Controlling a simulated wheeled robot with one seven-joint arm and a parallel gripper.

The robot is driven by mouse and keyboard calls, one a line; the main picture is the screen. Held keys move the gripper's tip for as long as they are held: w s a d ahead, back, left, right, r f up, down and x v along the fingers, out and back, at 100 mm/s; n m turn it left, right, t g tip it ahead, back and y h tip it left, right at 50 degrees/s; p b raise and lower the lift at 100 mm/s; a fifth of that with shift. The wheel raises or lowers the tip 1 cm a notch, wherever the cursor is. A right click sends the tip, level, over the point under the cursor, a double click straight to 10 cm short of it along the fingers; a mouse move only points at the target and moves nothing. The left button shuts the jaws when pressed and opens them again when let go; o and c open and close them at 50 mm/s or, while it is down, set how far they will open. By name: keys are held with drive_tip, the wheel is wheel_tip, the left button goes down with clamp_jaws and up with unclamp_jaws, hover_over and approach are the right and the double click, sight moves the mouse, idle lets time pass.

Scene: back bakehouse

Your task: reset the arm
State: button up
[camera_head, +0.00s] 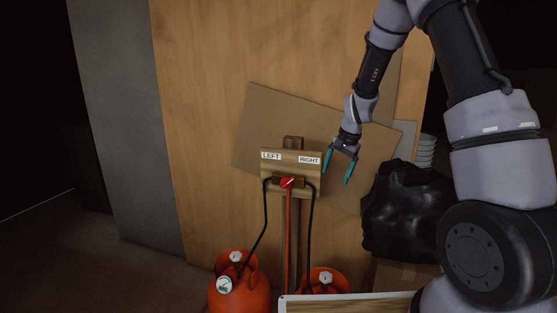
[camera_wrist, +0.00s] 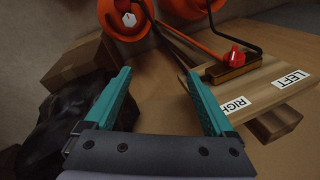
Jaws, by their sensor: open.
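My gripper (camera_head: 338,167) is open and empty, with teal fingers pointing down, just right of the wooden changeover board (camera_head: 270,189). In the wrist view my gripper (camera_wrist: 163,98) shows both fingers apart with nothing between them. The board (camera_wrist: 257,92) carries a LEFT label (camera_head: 271,155), a RIGHT label (camera_head: 309,160) and a red knob (camera_head: 287,183) on a brass block. The knob also shows in the wrist view (camera_wrist: 234,56). The gripper looks apart from the board and knob.
Two orange gas cylinders (camera_head: 240,292) (camera_head: 324,281) stand below the board, joined to it by dark hoses. A black bag (camera_head: 405,212) lies at the right, near a cardboard box (camera_head: 402,274). Wooden panels (camera_head: 215,130) stand behind. The floor at left (camera_head: 90,260) is clear.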

drive_tip(key=s+d+r+n+t, duration=0.15)
drive_tip(key=s+r, duration=0.45)
drive_tip(key=r, duration=0.7)
drive_tip(key=s+d+r+n+t, duration=0.1)
drive_tip(key=s+r, duration=0.5)
drive_tip(key=s, duration=0.6)
drive_tip(key=s+d+r+n+t, duration=0.1)
drive_tip(key=s+d+r+t, duration=0.1)
drive_tip(key=s+r, duration=0.5)
drive_tip(key=s+d, duration=0.1)
drive_tip(key=s, duration=0.4)
drive_tip(key=shift+r, duration=0.25)
drive_tip(key=shift+n, duration=0.25)
drive_tip(key=shift+r, duration=0.45)
drive_tip(key=shift+f, duration=0.1)
